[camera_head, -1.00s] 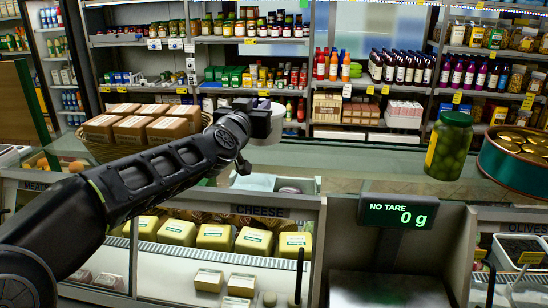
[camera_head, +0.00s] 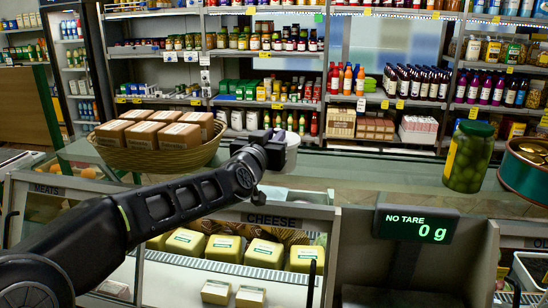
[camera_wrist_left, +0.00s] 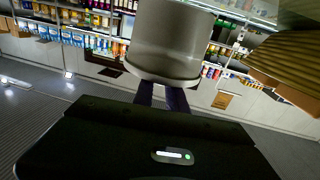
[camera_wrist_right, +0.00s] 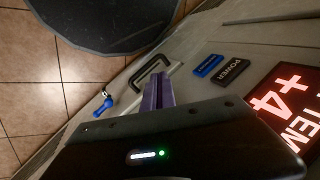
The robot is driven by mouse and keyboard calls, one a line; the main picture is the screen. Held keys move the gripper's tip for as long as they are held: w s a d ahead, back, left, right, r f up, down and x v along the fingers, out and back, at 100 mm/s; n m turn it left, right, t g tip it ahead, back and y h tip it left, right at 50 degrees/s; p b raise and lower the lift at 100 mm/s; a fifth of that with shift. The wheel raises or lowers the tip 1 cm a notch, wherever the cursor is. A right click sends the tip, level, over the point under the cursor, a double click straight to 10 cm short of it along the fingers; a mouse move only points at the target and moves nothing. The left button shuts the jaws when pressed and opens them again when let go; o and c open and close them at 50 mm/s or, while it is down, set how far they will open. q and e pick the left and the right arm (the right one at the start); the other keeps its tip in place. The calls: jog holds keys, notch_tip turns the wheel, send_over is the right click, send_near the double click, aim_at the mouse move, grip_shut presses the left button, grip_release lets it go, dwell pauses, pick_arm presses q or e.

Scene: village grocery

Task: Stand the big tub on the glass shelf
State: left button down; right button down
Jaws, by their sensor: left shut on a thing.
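The big tub is a plain pale grey-white round tub (camera_wrist_left: 172,40), seen large in the left wrist view. In the head view only a part of it (camera_head: 291,152) shows past my left gripper (camera_head: 268,148). My left gripper is shut on the tub and holds it over the counter, right of the basket. The glass shelf (camera_head: 350,172) is the clear top running along the counter. The gap between tub and glass is hard to judge. My right gripper (camera_wrist_right: 158,92) is shut and empty, seen only in its wrist view, beside a grey panel.
A wicker basket (camera_head: 170,160) of brown packs stands left on the counter. A jar of green olives (camera_head: 468,156) and a green tin (camera_head: 525,172) stand right. The scale display (camera_head: 416,225) rises in front. Bare glass lies between tub and jar.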

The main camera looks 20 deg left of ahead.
aim_at(290, 166)
pick_arm(q)
jog(key=shift+r, duration=0.1)
jog(key=shift+f+b, duration=0.4)
jog(key=shift+f, duration=1.5)
jog(key=shift+f, duration=0.2)
jog(key=c, duration=1.3)
grip_release()
jog(key=shift+c, duration=0.2)
jog(key=shift+r, duration=0.2)
